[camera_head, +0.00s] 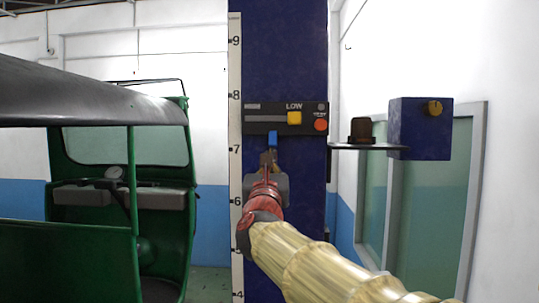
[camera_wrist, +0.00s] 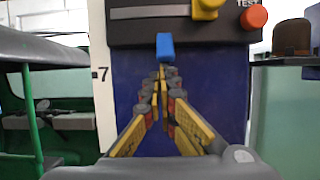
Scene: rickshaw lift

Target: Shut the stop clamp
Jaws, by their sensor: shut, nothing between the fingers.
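A small blue tab (camera_head: 272,138) hangs below the lower edge of the black control panel (camera_head: 262,107) on the dark blue post. It also shows in the wrist view (camera_wrist: 165,46), upright, just past my fingertips. No part is labelled as the stop clamp; this tab may be its lever, but I cannot tell. My gripper (camera_head: 268,157) is shut and empty, its fingers pointing at the post just under the tab. In the wrist view its fingertips (camera_wrist: 162,73) lie together directly below the tab. I cannot tell whether they touch it.
The panel carries a yellow slider (camera_head: 294,118) by "LOW" and an orange test button (camera_head: 320,125). A green rickshaw (camera_head: 80,255) stands left of the scaled post.

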